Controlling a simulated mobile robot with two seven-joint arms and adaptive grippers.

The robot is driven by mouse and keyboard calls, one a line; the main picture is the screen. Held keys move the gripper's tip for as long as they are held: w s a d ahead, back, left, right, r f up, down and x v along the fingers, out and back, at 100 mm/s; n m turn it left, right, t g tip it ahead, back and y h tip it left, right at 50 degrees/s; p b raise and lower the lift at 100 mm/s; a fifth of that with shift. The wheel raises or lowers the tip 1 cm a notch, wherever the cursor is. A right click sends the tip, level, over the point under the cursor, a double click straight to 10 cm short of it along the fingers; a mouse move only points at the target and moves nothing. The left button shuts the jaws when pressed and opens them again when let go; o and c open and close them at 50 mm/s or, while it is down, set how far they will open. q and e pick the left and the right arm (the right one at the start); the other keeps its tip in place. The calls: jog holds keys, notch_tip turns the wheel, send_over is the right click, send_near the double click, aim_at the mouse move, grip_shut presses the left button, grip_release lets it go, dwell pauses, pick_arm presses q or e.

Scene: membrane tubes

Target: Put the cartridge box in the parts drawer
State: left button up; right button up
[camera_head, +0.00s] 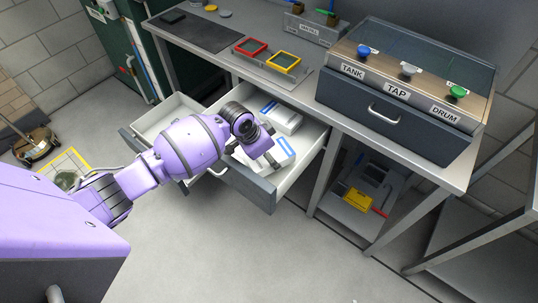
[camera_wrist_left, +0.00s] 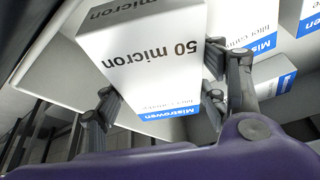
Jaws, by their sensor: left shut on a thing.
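My left gripper (camera_head: 262,148) reaches over an open grey-fronted drawer (camera_head: 245,189) under the workbench. In the left wrist view the fingers of my left gripper (camera_wrist_left: 160,88) are shut on a white cartridge box (camera_wrist_left: 150,60) with a blue band, marked "50 micron". In the head view, a white box with a blue edge (camera_head: 283,150) shows by the fingertips; the gripper partly hides it. Whether the held box touches the drawer floor, I cannot tell. My right gripper is not in view.
Another white box (camera_head: 286,120) lies farther back in the drawer, and similar boxes (camera_wrist_left: 272,80) show beside the held one. A second open drawer (camera_head: 160,118) is to the left. The bench holds a TANK/TAP/DRUM panel (camera_head: 385,112) and red and yellow frames (camera_head: 283,62).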

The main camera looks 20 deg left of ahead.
pick_arm(q)
jog(key=o, duration=1.5)
jog(key=shift+s+f, duration=0.1)
jog(key=shift+f, duration=0.05)
jog(key=p+v, duration=0.1)
jog(key=v, duration=1.1)
